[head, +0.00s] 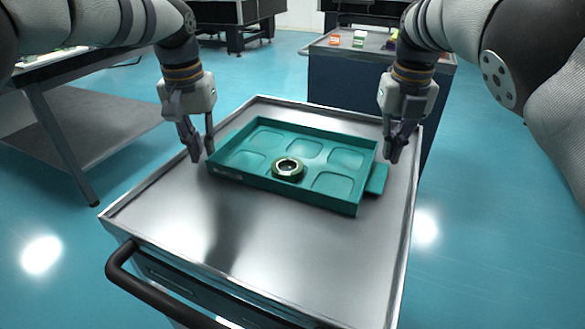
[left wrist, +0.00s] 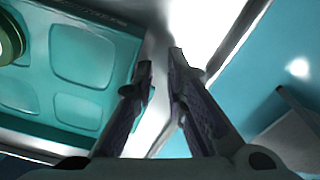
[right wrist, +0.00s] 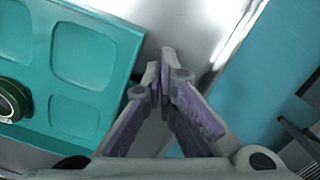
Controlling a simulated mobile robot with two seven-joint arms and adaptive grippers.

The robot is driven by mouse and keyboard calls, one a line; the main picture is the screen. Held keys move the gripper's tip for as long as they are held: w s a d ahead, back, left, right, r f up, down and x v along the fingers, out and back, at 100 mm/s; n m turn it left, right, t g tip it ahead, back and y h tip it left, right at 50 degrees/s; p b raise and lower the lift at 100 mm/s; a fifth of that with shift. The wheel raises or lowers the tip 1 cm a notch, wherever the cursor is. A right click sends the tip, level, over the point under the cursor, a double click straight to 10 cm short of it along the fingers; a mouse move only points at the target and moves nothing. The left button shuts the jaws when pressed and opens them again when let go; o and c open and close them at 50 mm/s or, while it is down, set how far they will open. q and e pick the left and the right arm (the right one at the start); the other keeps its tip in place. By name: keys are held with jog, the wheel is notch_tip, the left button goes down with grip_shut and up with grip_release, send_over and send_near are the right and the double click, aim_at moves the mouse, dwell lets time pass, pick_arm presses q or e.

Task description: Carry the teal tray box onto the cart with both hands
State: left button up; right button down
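The teal tray box (head: 258,181) lies flat on the steel top of a cart (head: 160,220). It has several shallow pockets, and a teal handle tab (head: 377,178) sticks out at its right end. A round dark-and-green part (head: 288,169) sits inside. My left gripper (head: 203,155) is partly open and empty beside the tray's left end. My right gripper (head: 394,156) has its fingertips together, with nothing visible between them, beside and above the right end. Both wrist views show the tray's end wall just left of the fingers. The left tab is not clearly visible.
The cart has a black push handle (head: 150,288) at its front. Another blue cart (head: 335,78) with small coloured boxes stands behind. A grey table (head: 75,100) is at the left. The front of the steel top is bare, and blue floor is open at the right.

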pick_arm(q)
jog(key=shift+a, duration=0.15)
pick_arm(e)
jog(key=shift+d, duration=0.15)
pick_arm(q)
jog(key=shift+a, duration=0.1)
pick_arm(e)
jog(key=c, duration=1.8)
grip_release()
jog(key=shift+d, duration=0.1)
jog(key=shift+r, duration=0.25)
pick_arm(q)
notch_tip(320, 180, up, 12)
jog(key=s, duration=0.1)
pick_arm(e)
notch_tip(320, 180, up, 12)
jog(key=s, duration=0.1)
jog(key=shift+f, duration=0.25)
